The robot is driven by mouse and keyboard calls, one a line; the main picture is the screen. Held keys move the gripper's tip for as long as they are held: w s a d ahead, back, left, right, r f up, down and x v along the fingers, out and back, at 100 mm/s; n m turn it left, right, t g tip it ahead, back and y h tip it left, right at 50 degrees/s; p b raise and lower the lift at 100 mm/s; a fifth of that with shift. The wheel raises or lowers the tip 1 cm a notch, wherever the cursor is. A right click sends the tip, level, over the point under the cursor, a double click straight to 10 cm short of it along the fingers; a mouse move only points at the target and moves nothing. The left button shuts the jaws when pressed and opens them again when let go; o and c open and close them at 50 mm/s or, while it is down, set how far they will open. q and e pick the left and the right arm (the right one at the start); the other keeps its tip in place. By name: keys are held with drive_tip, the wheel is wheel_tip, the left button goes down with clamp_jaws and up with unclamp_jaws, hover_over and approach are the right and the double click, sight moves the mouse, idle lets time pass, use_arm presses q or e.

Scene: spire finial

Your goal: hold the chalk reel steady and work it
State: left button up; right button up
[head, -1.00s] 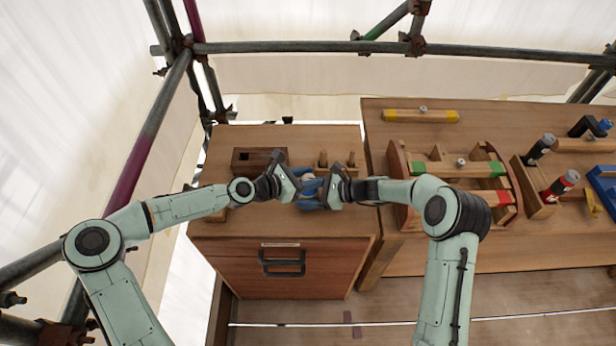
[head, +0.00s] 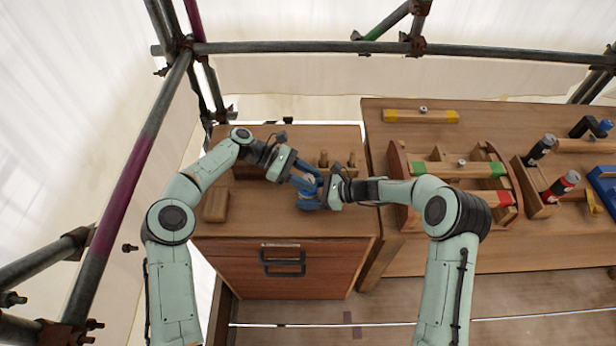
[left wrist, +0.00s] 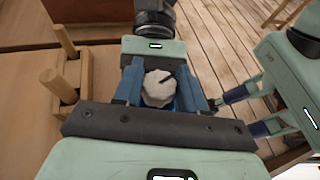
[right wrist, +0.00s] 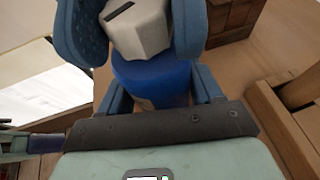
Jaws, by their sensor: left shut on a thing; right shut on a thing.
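The chalk reel (head: 309,204) is held between my two grippers above the near part of the cabinet top. It has a blue body (right wrist: 155,82) and a pale grey faceted knob with a dark slot (right wrist: 140,28). My right gripper (head: 324,190) comes in from the right, its blue fingers shut on the body. My left gripper (head: 302,180) comes in from the upper left. Its blue fingers lie on both sides of the knob (left wrist: 158,88), shut on it. In the head view the fingers hide most of the reel.
The wooden cabinet (head: 230,225) has a drawer with a dark handle (head: 283,262). A small wood block (head: 215,205) lies at its left; a rack with upright pegs (head: 338,165) stands behind the grippers. The workbench (head: 480,125) at right holds trays and tools. Scaffold poles (head: 135,165) stand left.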

sight(308, 178)
use_arm(q)
drive_tip(key=shift+f+m+g+y, duration=0.25)
drive_tip(key=shift+m+g+y, duration=0.15)
drive_tip(key=shift+m+g, duration=0.25)
drive_tip(key=o, duration=1)
drive_tip(key=shift+r, duration=0.1)
wheel_tip(308, 178, up, 10)
drive_tip(key=shift+r, duration=0.1)
